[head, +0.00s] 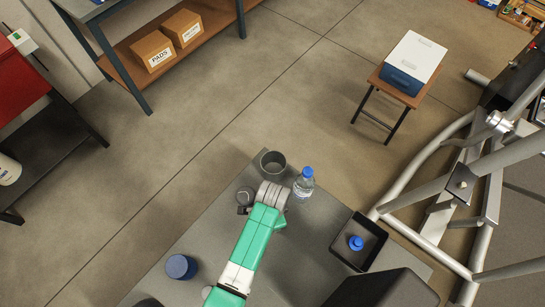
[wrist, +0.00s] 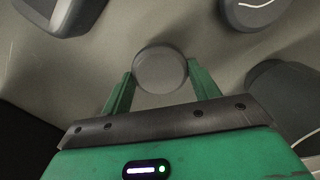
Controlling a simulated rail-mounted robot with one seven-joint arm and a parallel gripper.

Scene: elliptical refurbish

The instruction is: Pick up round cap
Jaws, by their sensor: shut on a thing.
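The round cap (wrist: 160,70) shows in the wrist view as a smooth grey disc. It sits between the green fingers of my gripper (wrist: 160,76), one finger against each side. My gripper is shut on it. The surface below the cap looks grey and blurred, and I cannot tell whether the cap touches it. In the head view my arm's grey wrist is over the grey table (head: 205,232), and it hides the fingers and the cap.
Near my wrist stand a grey cup (head: 273,163), a water bottle (head: 303,186) and a small dark item (head: 245,196). A blue-topped round container (head: 181,267) is at left. A black tray (head: 372,262) holds a blue-capped item (head: 356,243). A metal frame (head: 430,165) rises at right.

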